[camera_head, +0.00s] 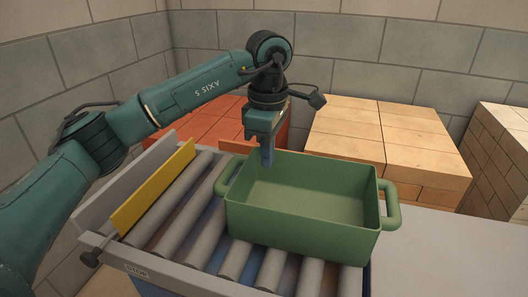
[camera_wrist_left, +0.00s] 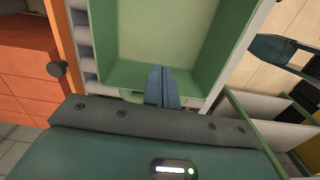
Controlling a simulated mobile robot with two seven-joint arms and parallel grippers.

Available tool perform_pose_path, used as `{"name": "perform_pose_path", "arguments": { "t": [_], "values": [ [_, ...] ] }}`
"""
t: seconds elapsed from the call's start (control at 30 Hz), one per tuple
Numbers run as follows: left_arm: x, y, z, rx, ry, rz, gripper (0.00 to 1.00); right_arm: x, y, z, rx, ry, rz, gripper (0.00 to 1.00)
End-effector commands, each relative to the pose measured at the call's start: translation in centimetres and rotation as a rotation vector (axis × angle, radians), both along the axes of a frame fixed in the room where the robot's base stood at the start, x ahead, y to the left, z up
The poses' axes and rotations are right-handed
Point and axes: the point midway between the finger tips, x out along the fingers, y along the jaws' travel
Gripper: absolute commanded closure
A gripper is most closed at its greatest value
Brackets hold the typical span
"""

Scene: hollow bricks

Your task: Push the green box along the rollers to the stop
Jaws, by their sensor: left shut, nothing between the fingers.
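The green box (camera_head: 300,222), an open tub with a handle at each end, sits upright and looks empty on the grey rollers (camera_head: 171,215). The yellow plate (camera_head: 155,190) stands across the left end of the rollers, apart from the box; the rail below it carries the word STOP. My left gripper (camera_head: 267,160) is shut and empty, pointing down at the box's far left corner, its tips overlapping the far rim. In the left wrist view the shut fingers (camera_wrist_left: 161,75) overlap a wall of the green box (camera_wrist_left: 125,75). I cannot tell whether they touch it.
Red-orange brick stacks (camera_head: 215,125) stand behind the rollers, and pale brick stacks (camera_head: 385,140) stand behind the box. A grey flat surface (camera_head: 450,250) lies to the right. Bare rollers lie between the box and the yellow plate.

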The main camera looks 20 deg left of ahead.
Motion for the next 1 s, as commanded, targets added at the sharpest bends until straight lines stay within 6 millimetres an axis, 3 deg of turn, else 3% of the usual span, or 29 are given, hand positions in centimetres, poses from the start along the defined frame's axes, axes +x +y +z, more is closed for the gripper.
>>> {"name": "perform_pose_path", "arguments": {
  "t": [0.37,0.43,0.6,1.0],
  "values": [
    [-0.1,0.0,-8.2,-0.001,0.003,0.000,1.00,-0.1,-0.2,0.0,-0.002,-0.014,-0.004,0.91],
    [0.1,1.6,-7.7,0.000,0.000,0.006,1.00,-0.1,-0.2,0.2,-0.001,-0.013,-0.003,0.91],
    [0.1,3.4,-7.7,-0.001,0.000,0.002,1.00,-0.1,-0.1,0.1,-0.001,-0.009,-0.003,0.91],
    [0.1,4.0,-7.7,-0.002,0.000,0.000,1.00,0.0,-0.1,0.1,-0.001,-0.008,-0.001,0.91]
  ]
}}
